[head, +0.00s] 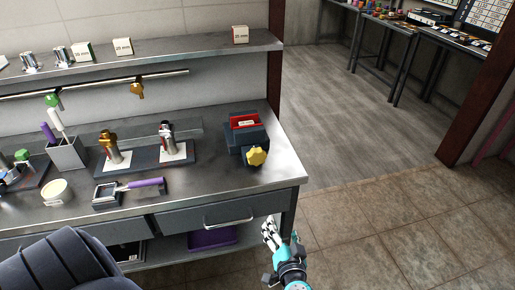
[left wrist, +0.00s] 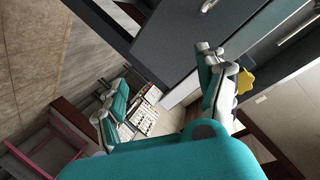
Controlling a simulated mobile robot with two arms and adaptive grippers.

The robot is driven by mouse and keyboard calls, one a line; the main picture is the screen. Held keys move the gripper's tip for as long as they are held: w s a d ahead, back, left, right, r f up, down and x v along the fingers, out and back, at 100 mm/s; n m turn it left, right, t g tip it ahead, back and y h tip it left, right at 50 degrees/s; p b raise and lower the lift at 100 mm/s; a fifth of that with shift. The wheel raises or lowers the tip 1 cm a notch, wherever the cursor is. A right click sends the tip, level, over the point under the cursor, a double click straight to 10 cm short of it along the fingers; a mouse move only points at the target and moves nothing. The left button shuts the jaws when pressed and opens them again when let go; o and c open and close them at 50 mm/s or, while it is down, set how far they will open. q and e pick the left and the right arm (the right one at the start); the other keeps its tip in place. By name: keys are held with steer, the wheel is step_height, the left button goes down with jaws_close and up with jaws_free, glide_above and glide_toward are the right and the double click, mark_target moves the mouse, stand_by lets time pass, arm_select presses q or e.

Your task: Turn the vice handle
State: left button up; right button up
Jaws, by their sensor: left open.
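The vice (head: 240,137) is a dark block with a red top insert, near the right end of the steel workbench. Its yellow lobed handle (head: 256,157) faces the bench's front edge. The handle also shows in the left wrist view (left wrist: 244,82), just beyond the right finger and partly hidden by it. My left gripper (head: 270,233) is in front of the bench's right front corner, below and apart from the handle. In the left wrist view the gripper's (left wrist: 160,75) teal and grey fingers are spread with nothing between them. My right gripper is not in view.
The workbench (head: 225,178) has a drawer with a bar handle (head: 228,221) below the vice. A shelf (head: 190,48) runs above. The tiled floor (head: 375,225) to the right is clear.

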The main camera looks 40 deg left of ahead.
arm_select(q)
step_height(320, 180, up, 11)
steer(key=s+a+n+y, duration=0.1)
steer(key=a+n+y, duration=0.1)
steer(key=n+y, duration=0.15)
steer(key=n+p, duration=0.2)
steer(key=p, duration=0.2)
glide_toward(258, 157)
steer(key=x, duration=0.4)
steer(key=shift+y, duration=0.35)
steer(key=p+x, duration=0.1)
steer(key=x, duration=0.5)
steer(key=shift+w+a+f, duration=0.1)
steer(key=shift+w, duration=0.15)
steer(key=shift+w+a, duration=0.2)
steer(key=shift+a, duration=0.05)
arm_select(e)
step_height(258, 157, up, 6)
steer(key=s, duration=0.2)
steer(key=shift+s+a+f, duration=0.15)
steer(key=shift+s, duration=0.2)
arm_select(q)
steer(key=shift+c, duration=0.2)
steer(key=shift+f, duration=0.1)
steer(key=c, duration=1.1)
steer(key=shift+m, duration=0.25)
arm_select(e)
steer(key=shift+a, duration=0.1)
